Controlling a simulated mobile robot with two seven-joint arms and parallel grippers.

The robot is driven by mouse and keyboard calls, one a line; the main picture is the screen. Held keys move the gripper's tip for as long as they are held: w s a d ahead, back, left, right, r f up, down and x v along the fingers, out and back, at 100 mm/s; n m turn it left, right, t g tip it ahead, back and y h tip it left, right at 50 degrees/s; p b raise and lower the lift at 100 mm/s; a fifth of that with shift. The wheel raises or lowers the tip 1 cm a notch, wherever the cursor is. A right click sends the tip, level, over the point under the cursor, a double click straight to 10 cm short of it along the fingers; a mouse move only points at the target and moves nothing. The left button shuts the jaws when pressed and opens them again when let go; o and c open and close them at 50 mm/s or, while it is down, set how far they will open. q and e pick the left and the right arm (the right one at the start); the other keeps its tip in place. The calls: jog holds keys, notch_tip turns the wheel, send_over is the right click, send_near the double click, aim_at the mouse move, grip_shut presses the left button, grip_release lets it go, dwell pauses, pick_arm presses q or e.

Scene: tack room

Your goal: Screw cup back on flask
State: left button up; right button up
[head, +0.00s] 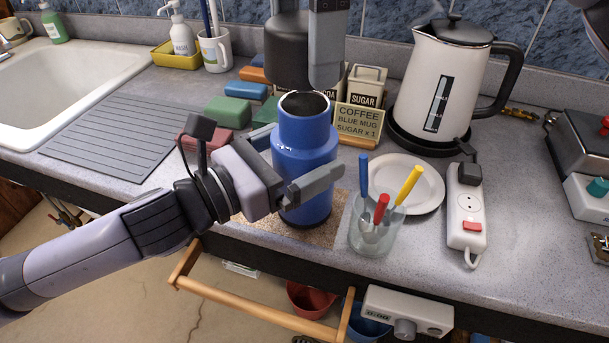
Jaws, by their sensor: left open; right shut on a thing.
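The blue flask (305,162) stands upright on a speckled tan mat (340,222) near the counter's front edge. Its open mouth faces up and looks dark inside. My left gripper (299,163) is open around the flask's body, with one finger in front and the other partly hidden behind. My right gripper (312,55) is at the top of the view, shut on the dark grey cup (287,48). The cup is above and slightly left of the flask's mouth, apart from it. Its far side and the other finger are hidden.
A glass (375,238) with coloured-handled utensils and a white plate (408,182) stand close right of the flask. A kettle (440,85) and power strip (465,215) are farther right. Coloured blocks (228,112), sugar canister (366,84) and a coffee sign (359,120) stand behind.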

aim_at(304, 105)
pick_arm(q)
jog(key=shift+w+d, duration=0.2)
jog(key=shift+d, duration=0.1)
jog(key=c, duration=1.1)
pick_arm(e)
jog(key=shift+f, duration=2.5)
jog(key=shift+f, duration=0.85)
jog(key=shift+f, duration=0.55)
